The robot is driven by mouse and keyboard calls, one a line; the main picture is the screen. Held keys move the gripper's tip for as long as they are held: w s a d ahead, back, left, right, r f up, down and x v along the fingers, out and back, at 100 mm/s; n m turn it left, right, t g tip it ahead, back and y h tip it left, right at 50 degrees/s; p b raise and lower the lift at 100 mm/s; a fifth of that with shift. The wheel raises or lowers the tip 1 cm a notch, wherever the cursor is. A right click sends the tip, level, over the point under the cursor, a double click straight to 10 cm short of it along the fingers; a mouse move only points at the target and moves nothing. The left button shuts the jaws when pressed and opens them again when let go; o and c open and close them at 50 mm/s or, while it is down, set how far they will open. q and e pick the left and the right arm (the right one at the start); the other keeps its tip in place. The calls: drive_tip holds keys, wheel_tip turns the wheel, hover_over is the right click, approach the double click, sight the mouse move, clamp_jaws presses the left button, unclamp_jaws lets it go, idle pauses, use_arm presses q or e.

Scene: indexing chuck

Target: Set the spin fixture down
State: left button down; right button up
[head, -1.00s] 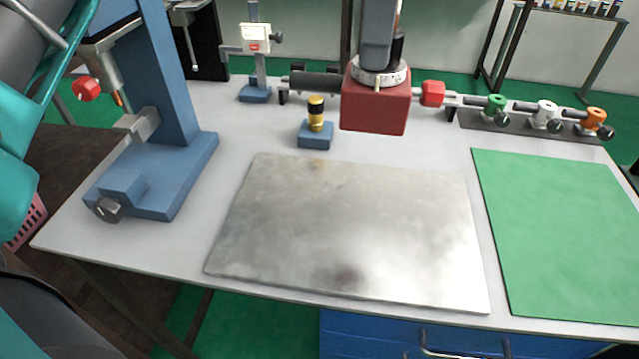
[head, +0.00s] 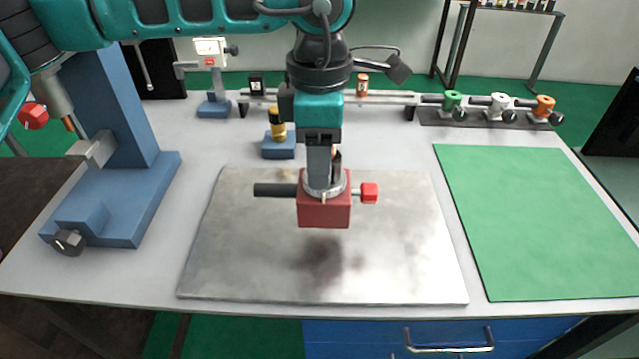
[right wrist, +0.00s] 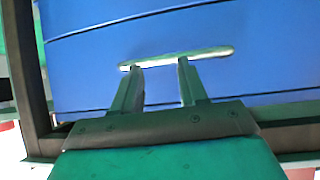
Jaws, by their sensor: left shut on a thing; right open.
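The spin fixture (head: 324,212) is a red block with a grey dial on top, a black handle on its left and a red knob on its right. My left gripper (head: 323,183) points down and is shut on its top. The fixture hangs upright over the middle of the grey metal plate (head: 225,265), with a dark shadow below and in front of it; the height of the gap is hard to tell. My right gripper (right wrist: 160,66) is open and empty in the right wrist view, its fingertips by a drawer handle (right wrist: 205,53).
A blue press stand (head: 115,205) is at the left. A blue block with a brass post (head: 278,128) stands behind the plate. A rail with coloured knobs (head: 497,103) runs along the back. A green mat (head: 535,220) lies clear at the right. Blue drawers (head: 360,335) are below.

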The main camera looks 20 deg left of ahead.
use_arm(q)
drive_tip(key=shift+f, duration=2.6)
drive_tip(key=shift+f, duration=0.15)
drive_tip(key=c, duration=1)
unclamp_jaws()
drive_tip(key=shift+f, duration=0.15)
drive_tip(key=o, duration=0.4)
drive_tip(key=shift+o, duration=0.2)
wheel_tip(320, 180, up, 12)
drive_tip(key=shift+r, duration=0.25)
